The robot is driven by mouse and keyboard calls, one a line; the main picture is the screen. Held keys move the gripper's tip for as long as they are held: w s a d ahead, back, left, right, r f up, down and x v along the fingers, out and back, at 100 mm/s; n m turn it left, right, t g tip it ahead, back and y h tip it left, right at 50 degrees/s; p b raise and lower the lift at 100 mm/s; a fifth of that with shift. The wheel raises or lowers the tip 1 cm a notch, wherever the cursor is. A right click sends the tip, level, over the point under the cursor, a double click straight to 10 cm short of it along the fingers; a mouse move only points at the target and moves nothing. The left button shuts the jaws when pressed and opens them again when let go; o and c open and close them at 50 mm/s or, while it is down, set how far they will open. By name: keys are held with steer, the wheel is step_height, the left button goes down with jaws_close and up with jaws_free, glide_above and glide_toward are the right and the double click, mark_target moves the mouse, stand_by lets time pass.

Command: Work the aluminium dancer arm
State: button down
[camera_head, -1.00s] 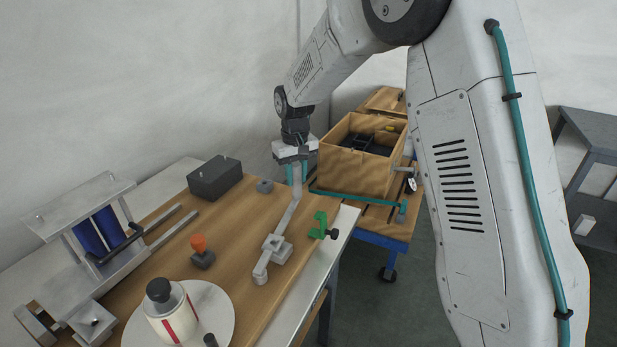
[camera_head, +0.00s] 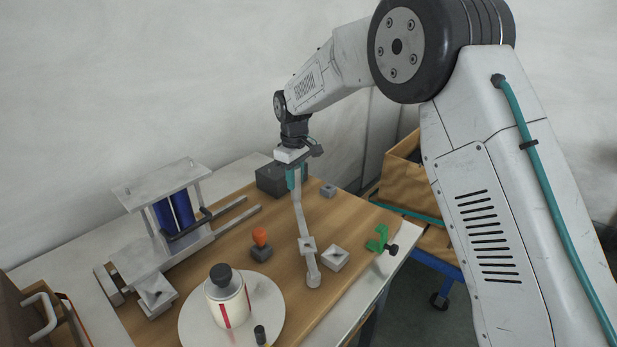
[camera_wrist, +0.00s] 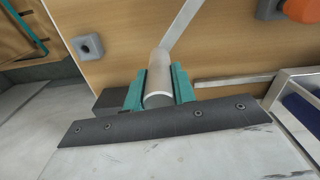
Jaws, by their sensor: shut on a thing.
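The dancer arm (camera_head: 301,217) is a slim pale grey bar standing over the wooden board. Its lower end has a square collar and a rounded foot (camera_head: 313,279). My gripper (camera_head: 295,176), with teal fingers, is shut on its upper end, in front of the dark box. In the wrist view the teal fingers (camera_wrist: 158,92) sit on both sides of a pale grey cylindrical grip (camera_wrist: 160,72), with the thin bar running away at the top. A grey block with a square recess (camera_head: 335,258) stands right of the collar, apart from it.
The dark box (camera_head: 268,180) is close behind my gripper. A roller frame with blue rollers (camera_head: 172,214) stands left. An orange knob (camera_head: 260,238), a bottle on a round white plate (camera_head: 265,302), a small grey block (camera_head: 328,190) and a green clamp (camera_head: 378,238) are around.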

steer(key=shift+a, duration=0.4)
steer(key=c, duration=1.1)
jaws_free()
steer(key=shift+c, duration=0.2)
steer(key=shift+r, duration=3.95)
steer(key=shift+s, duration=0.1)
